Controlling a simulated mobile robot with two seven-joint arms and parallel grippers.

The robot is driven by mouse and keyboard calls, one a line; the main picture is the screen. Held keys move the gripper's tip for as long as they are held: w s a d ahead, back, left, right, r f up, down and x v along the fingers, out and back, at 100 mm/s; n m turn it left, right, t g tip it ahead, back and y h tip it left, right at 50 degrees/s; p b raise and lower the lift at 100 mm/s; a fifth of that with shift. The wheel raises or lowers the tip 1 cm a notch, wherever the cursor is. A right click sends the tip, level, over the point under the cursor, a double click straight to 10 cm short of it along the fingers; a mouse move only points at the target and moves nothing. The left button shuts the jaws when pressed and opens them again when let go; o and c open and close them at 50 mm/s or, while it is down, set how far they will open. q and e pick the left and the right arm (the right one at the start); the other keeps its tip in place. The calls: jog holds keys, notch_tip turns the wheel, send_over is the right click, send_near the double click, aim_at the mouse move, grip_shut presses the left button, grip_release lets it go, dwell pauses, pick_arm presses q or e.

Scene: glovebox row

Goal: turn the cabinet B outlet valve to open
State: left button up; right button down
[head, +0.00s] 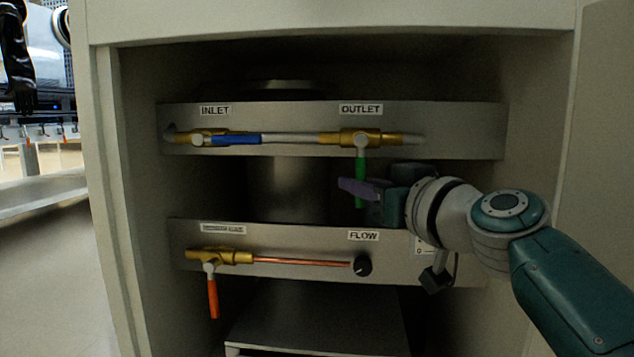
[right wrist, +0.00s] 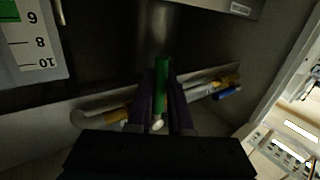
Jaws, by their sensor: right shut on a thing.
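The outlet valve (head: 361,139) is a brass body on the upper pipe, under the OUTLET label (head: 361,109). Its green handle (head: 360,165) hangs straight down, across the pipe. My right gripper (head: 357,189) reaches in from the right and is shut on the lower part of the green handle. In the right wrist view the green handle (right wrist: 161,71) lies between the two dark fingers of my right gripper (right wrist: 161,88). The fingers hide part of the handle there. My left gripper is in neither view.
The blue inlet handle (head: 237,139) lies along the same pipe. Below are an orange handle (head: 213,298) pointing down and a black FLOW knob (head: 362,266). Cabinet walls (head: 112,200) close in on both sides. A scale card (right wrist: 32,42) shows in the right wrist view.

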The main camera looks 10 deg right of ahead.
jog(key=shift+s+d+r+n+g+h+p, duration=0.2)
jog(key=shift+d+n+g+h+p, duration=0.5)
jog(key=shift+p, duration=1.2)
jog(key=shift+s+d+r+n+g+h+p, duration=0.15)
jog(key=shift+d+n+g+p, duration=0.25)
jog(key=shift+n+p, duration=1.05)
jog(key=shift+s+d+r+n+g+h+p, duration=0.15)
jog(key=shift+d+r+n+g+h+p, duration=0.3)
jog(key=shift+p, duration=1.9)
jog(key=shift+d+f, duration=0.1)
jog(key=shift+f, duration=0.15)
jog(key=c, duration=0.8)
grip_release()
jog(key=shift+c, duration=0.2)
